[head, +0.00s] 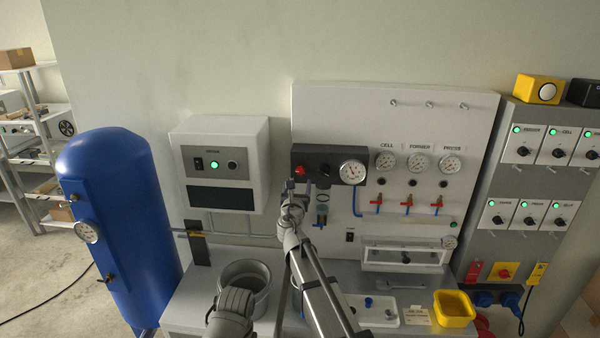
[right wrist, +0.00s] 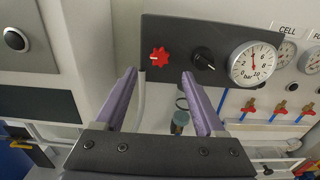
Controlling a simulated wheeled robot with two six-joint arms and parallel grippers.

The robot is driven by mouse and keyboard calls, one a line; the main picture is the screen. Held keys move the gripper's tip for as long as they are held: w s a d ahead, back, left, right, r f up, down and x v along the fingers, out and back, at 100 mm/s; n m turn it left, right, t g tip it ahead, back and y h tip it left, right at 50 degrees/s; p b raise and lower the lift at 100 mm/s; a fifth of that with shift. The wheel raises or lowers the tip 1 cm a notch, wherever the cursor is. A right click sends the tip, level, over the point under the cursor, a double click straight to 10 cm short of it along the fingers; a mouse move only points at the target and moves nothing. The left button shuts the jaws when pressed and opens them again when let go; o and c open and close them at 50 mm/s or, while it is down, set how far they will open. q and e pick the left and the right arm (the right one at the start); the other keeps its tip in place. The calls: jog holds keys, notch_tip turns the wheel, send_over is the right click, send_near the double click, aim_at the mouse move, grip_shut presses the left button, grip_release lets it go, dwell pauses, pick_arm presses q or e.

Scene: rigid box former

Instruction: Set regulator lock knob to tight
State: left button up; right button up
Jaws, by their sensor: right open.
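A dark regulator block (head: 316,153) is on the upright white panel, and it also shows in the right wrist view (right wrist: 180,28). It carries a red star-shaped knob (head: 301,170), a black knob with a white mark (right wrist: 203,59) and a round white gauge (head: 352,172). No label shows which is the lock knob. My right gripper (head: 297,186) is open and empty, just below the red knob. In the right wrist view, its purple-grey fingers (right wrist: 160,76) point up, with the red knob (right wrist: 159,57) past the gap between their tips. My left gripper's fingers are not visible.
A white control box (head: 220,160) hangs left of the block. Small gauges (head: 419,164) and red-handled valves (head: 407,201) are to its right. Below are a grey bench with a metal pot (head: 245,272) and a yellow bin (head: 454,309). A blue tank (head: 125,230) stands left.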

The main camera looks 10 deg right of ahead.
aim_at(300, 171)
jog(key=x, duration=0.8)
jog(key=shift+f, duration=0.1)
jog(key=shift+s, duration=0.1)
grip_shut()
dwell(0.5)
